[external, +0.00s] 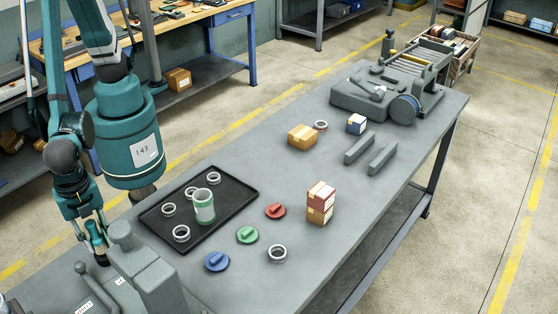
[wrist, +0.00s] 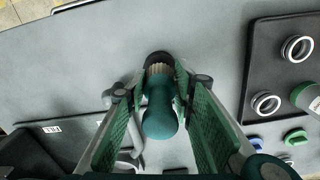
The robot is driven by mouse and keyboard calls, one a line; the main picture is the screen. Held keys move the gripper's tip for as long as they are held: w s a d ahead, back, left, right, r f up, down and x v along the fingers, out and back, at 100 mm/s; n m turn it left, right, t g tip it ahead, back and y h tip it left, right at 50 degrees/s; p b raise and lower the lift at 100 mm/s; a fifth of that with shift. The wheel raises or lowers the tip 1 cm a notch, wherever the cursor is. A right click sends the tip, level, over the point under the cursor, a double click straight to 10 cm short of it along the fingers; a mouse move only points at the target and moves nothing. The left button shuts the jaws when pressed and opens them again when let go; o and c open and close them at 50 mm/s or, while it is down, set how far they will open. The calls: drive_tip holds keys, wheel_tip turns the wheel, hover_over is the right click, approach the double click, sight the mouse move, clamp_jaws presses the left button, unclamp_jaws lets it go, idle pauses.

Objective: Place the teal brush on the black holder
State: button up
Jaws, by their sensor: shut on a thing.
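The teal brush (wrist: 160,112) is between the two green finger pads of my gripper (wrist: 160,88) in the wrist view. Its rounded teal handle faces the camera, and a ribbed collar and dark end show at the far side. In the external view my gripper (external: 95,240) is at the lower left, pointing down and shut on the brush (external: 96,238), beside the grey machine. I cannot make out a separate black holder. A black tray (external: 232,186) lies to the right of my gripper; it also shows in the wrist view (wrist: 262,62).
The tray holds several metal rings and a green-white can (external: 204,206). The grey machine (external: 150,270) stands close to my gripper. Blue (external: 217,262), green (external: 247,235) and red (external: 275,211) knobs and stacked boxes (external: 320,203) lie farther right. The table's middle has free room.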

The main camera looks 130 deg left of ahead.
sight(90, 222)
drive_tip(key=shift+f, duration=0.7)
drive_tip(key=shift+f, duration=0.15)
drive_tip(key=o, duration=1)
drive_tip(key=shift+r, duration=0.2)
drive_tip(key=shift+r, duration=6)
drive_tip(key=shift+a, duration=0.1)
